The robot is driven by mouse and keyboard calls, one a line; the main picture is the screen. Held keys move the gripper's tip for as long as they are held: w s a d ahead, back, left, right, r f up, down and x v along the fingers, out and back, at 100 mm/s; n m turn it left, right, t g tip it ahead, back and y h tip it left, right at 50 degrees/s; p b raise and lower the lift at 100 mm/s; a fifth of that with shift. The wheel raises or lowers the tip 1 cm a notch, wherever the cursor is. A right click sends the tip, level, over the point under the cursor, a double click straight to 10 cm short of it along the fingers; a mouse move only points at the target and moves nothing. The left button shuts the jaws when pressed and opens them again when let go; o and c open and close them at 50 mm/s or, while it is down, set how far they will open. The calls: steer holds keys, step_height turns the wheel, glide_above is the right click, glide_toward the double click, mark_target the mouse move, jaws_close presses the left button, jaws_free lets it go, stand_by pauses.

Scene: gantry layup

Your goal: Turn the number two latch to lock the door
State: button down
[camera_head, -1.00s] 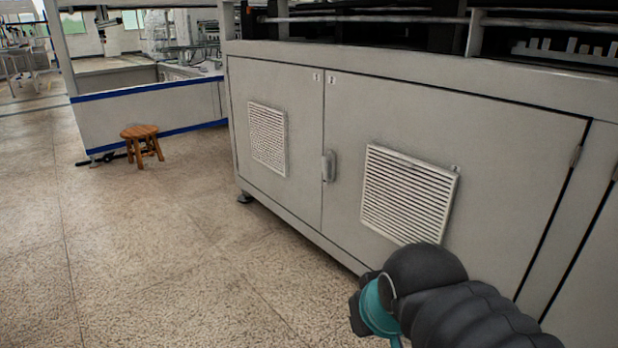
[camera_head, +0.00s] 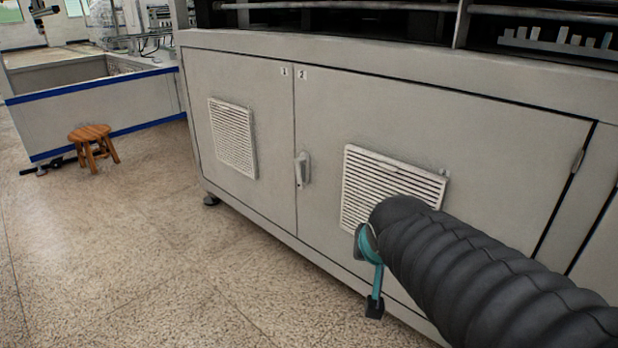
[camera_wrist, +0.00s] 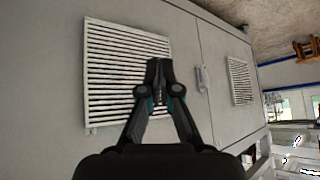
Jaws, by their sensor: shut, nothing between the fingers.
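The latch (camera_head: 303,168) is a small grey handle at the left edge of the door marked 2 (camera_head: 400,110), beside the seam with the door marked 1 (camera_head: 262,90). It is upright, and both doors look closed. My gripper (camera_head: 374,308) hangs below and to the right of the latch, in front of the cabinet's lower part, apart from it. In the wrist view, my gripper (camera_wrist: 160,68) is shut and empty in front of a vent, with the latch (camera_wrist: 202,79) to its right. Nothing hides the latch.
A slatted vent (camera_head: 385,180) is on door 2, partly behind my arm; another vent (camera_head: 232,138) is on door 1. A wooden stool (camera_head: 92,145) stands at the left by a blue-striped bench (camera_head: 100,107). The floor in front is clear.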

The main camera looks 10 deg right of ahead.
steer(key=w+d+r+m+t+p, duration=0.2)
steer(key=w+d+m, duration=0.15)
steer(key=w, duration=0.85)
steer(key=m+t+y+p, duration=0.4)
steer(key=m+y+p, duration=0.15)
steer(key=y, duration=0.25)
glide_toward(300, 180)
steer(key=b+x, duration=0.1)
steer(key=x, duration=0.6)
steer(key=shift+w+d+r, duration=0.1)
